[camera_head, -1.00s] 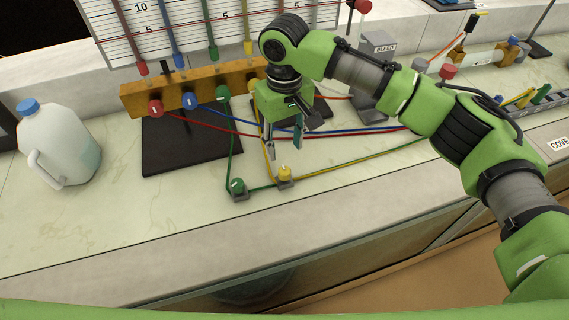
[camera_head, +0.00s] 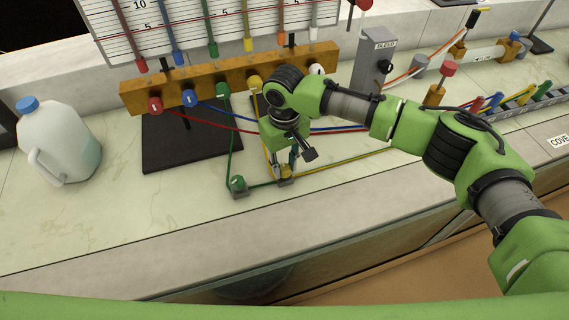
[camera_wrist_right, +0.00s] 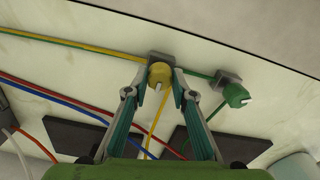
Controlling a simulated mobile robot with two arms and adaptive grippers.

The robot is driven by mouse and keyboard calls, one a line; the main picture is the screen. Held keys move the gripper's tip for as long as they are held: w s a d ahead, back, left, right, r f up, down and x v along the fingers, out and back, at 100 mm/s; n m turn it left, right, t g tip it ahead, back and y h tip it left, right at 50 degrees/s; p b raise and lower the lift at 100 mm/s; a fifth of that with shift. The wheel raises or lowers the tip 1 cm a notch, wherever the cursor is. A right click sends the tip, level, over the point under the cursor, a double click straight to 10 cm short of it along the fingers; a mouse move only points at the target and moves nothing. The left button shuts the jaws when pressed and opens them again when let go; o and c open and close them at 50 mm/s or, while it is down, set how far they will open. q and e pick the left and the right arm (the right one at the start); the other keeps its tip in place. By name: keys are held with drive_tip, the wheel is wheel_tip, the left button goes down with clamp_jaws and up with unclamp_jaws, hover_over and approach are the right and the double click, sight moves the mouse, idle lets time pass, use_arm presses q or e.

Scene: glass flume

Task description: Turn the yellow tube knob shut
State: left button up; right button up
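The yellow tube knob (camera_wrist_right: 159,74) sits on a small grey block on the bench, on the line of the yellow tube (camera_wrist_right: 90,43). A pale mark shows on its face. In the head view the knob (camera_head: 285,171) is partly hidden by my right gripper (camera_head: 283,168). That gripper points down at it. In the right wrist view the gripper's two fingers (camera_wrist_right: 160,80) are apart, with one tip on each side of the knob. I cannot tell whether the tips touch it. My left gripper is not in view.
A green knob (camera_head: 238,184) on its own block stands close to the left. A wooden rail (camera_head: 135,98) with coloured knobs stands behind, above a dark base plate (camera_head: 190,150). A white jug (camera_head: 60,140) stands far left. The bench front is clear.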

drive_tip(key=c, duration=0.3)
drive_tip(key=shift+c, duration=0.2)
